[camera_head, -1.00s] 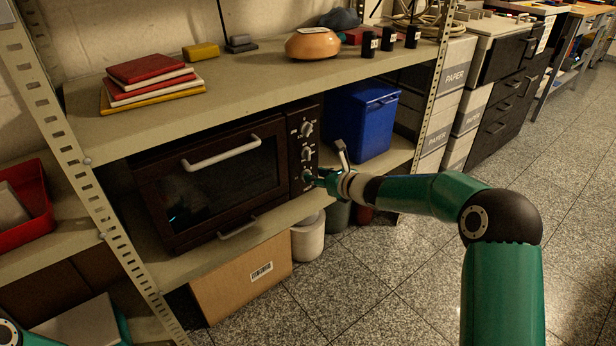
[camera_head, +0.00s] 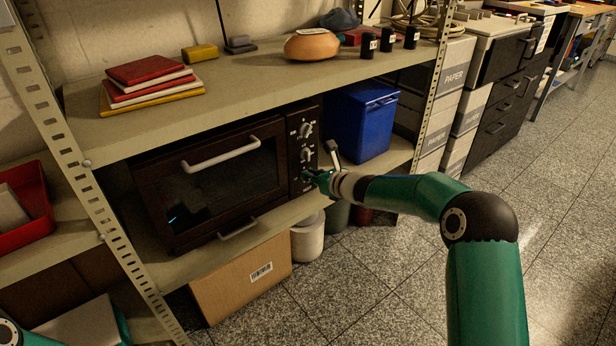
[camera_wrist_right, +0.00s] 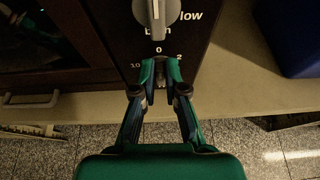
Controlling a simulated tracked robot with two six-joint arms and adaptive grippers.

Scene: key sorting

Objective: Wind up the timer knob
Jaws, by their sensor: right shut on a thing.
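The dark oven (camera_head: 215,180) stands on the lower shelf, with a column of grey knobs on its right panel. The top knob (camera_head: 306,129) and the middle knob (camera_head: 306,154) are uncovered. My right gripper (camera_head: 312,176) is at the lowest, timer knob, shut on it and hiding most of it. In the right wrist view, the gripper's fingers (camera_wrist_right: 160,70) close around the timer knob just below the printed 0, with 10 and 2 to the sides. The middle knob (camera_wrist_right: 157,10) shows above them. My left gripper is not in view.
A blue bin (camera_head: 362,122) stands right of the oven. A perforated shelf post (camera_head: 437,75) rises further right. A cardboard box (camera_head: 240,283) and a white tub (camera_head: 308,238) are below the shelf. The floor at the right is free.

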